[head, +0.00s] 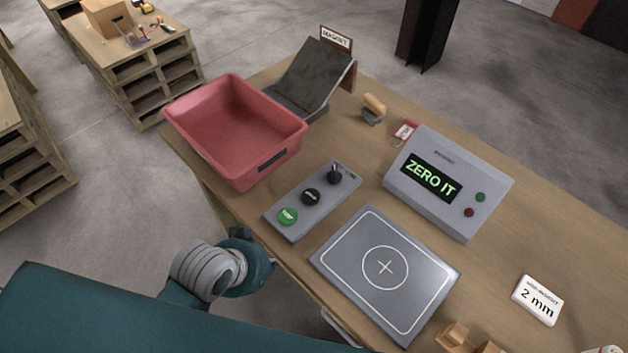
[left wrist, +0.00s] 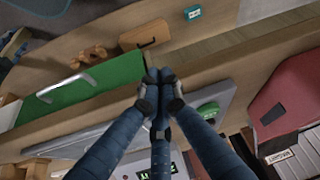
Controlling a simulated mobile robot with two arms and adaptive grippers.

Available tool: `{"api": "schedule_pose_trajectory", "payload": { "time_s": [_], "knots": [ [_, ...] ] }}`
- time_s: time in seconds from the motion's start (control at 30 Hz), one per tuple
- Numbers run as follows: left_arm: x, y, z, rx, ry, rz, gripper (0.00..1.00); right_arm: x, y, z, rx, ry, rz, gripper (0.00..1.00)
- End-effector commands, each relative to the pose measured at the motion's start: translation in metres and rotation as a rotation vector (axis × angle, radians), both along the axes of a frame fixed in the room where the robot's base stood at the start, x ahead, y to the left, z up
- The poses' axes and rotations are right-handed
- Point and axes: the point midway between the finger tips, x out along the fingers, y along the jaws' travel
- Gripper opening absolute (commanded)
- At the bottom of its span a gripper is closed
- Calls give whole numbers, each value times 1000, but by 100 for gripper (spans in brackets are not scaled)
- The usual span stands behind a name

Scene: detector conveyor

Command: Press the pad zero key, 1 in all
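The grey key panel (head: 313,200) lies near the table's front edge, with a green round key (head: 288,216) at its near end and two black controls beyond. The green key's lettering is too small to read. It also shows in the left wrist view (left wrist: 208,111), right of my fingers. A grey box (head: 447,183) has a lit display (head: 431,177) reading "ZERO IT". The flat grey pad (head: 385,267) has a circle and cross. My left gripper (left wrist: 158,76) has its fingers together, empty, apart from the green key; in the head view it is by the table's front edge. My right gripper is not in view.
A red bin (head: 235,132) stands left of the key panel, with a tilted dark plate (head: 316,74) behind it. A brush-like item (head: 374,106) and a red tag (head: 405,132) lie behind. A "2 mm" card (head: 538,299) and wooden blocks (head: 466,340) are at right.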

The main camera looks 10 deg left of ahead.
Motion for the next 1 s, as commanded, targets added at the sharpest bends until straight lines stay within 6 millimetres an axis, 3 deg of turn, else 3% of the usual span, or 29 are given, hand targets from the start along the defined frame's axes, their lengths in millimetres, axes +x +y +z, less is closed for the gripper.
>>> {"api": "schedule_pose_trajectory", "payload": {
  "time_s": [0.03,0.37,0.7,0.83,1.0],
  "knots": [
    [-1,-1,10,-1,-7,-5,0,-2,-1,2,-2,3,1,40],
    [39,-31,36,-29,-117,-162,0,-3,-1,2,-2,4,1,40],
    [104,-77,83,-45,-296,-469,0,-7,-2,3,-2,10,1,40],
    [126,-83,102,-34,-348,-585,0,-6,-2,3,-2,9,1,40],
    [151,-75,123,-11,-388,-681,0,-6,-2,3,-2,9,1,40]
  ]
}}
